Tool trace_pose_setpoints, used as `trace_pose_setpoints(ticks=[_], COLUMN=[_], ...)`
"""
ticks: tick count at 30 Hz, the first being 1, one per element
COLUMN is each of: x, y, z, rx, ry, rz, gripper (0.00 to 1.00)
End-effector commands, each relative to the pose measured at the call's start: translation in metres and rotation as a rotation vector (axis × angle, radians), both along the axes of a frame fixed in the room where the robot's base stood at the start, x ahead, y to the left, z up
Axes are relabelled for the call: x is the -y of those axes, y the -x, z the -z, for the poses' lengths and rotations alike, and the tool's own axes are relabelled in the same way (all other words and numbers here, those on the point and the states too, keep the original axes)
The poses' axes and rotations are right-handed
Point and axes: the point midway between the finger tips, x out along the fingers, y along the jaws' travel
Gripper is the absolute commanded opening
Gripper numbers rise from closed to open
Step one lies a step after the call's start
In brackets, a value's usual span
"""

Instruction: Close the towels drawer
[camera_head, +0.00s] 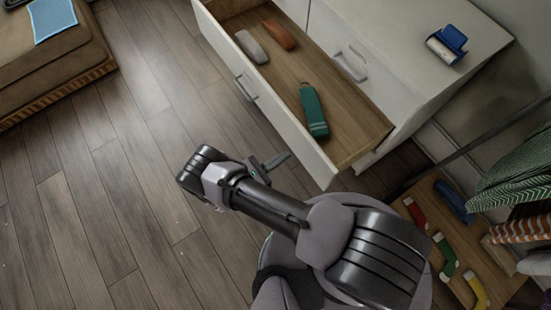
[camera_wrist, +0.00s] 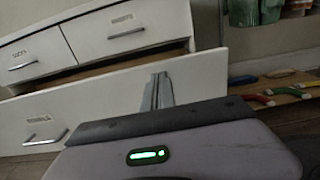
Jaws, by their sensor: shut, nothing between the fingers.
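A white drawer (camera_head: 262,112) stands pulled out from a white dresser, its wooden inside showing. Its front also shows in the wrist view (camera_wrist: 95,102), with a metal handle (camera_wrist: 45,137) and a small label too blurred to read. In the drawer lie a green item (camera_head: 313,110), a grey item (camera_head: 251,47) and a rust-brown item (camera_head: 279,34). My gripper (camera_head: 286,156) is shut and empty, close to the drawer front near its right end. In the wrist view the fingertips (camera_wrist: 158,78) overlap the front; I cannot tell whether they touch it.
The dresser top (camera_head: 420,40) holds a blue-and-white lint roller (camera_head: 446,46). Above the open drawer, two smaller drawers (camera_wrist: 125,28) are shut. A low wooden shelf (camera_head: 425,205) with several coloured socks stands at right, below hanging clothes (camera_head: 515,170).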

Motion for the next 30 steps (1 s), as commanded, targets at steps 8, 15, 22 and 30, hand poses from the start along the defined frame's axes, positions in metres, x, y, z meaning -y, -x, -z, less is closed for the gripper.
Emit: trace_pose_setpoints(ticks=[8, 15, 22, 30], x=[0.047, 0.064, 0.064, 0.070], y=[-0.030, -0.042, -0.042, -0.039], z=[0.002, 0.001, 0.001, 0.000], rx=[-0.001, -0.001, -0.001, -0.002], ry=[0.000, -0.001, -0.002, -0.001], rz=[0.005, 0.003, 0.002, 0.002], gripper=[0.00, 0.00, 0.00, 0.00])
